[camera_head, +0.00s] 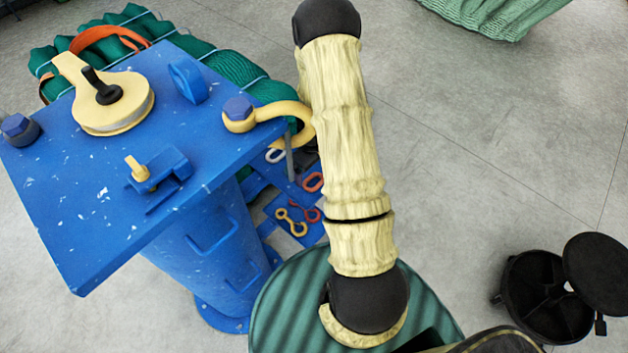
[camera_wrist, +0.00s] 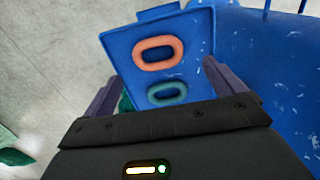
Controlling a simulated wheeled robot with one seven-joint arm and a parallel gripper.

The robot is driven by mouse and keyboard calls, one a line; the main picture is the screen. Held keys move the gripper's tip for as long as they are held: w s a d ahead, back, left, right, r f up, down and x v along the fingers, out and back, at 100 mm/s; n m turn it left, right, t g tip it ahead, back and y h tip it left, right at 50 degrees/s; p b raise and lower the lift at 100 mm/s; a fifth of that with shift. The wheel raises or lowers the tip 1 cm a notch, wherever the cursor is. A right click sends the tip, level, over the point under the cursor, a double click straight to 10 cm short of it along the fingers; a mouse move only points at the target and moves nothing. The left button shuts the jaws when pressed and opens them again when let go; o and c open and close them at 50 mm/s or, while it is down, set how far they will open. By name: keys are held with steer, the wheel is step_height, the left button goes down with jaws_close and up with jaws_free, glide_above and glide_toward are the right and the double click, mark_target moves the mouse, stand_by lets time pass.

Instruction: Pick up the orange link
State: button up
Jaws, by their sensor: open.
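In the wrist view, the orange link (camera_wrist: 159,52) is a rounded oval ring lying flat on a blue panel (camera_wrist: 199,32). A teal link (camera_wrist: 167,93) lies below it on the same panel, nearer my gripper. My gripper (camera_wrist: 176,76) is open, with its two purple fingers spread either side of the panel. Nothing is held between them. The orange link sits ahead of the fingers, roughly midway across the gap. In the head view, a red-orange oval link (camera_head: 313,182) shows left of my arm; I cannot tell if it is the same one. My gripper is not visible there.
A blue stand (camera_head: 95,225) holds a yellow pulley block (camera_head: 115,108) and a yellow shackle (camera_head: 270,112). Yellow links (camera_head: 291,222) lie below beside my arm. Green netting (camera_head: 225,70) lies behind. A black round bin (camera_head: 545,295) is at right; open floor surrounds it.

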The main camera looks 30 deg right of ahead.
mark_target(314, 183)
steer(key=shift+s+d+f, duration=0.1)
steer(key=shift+d+f+p, duration=0.1)
steer(key=shift+f+p, duration=0.85)
steer(key=shift+f, duration=1.55)
steer(key=c, duration=1.2)
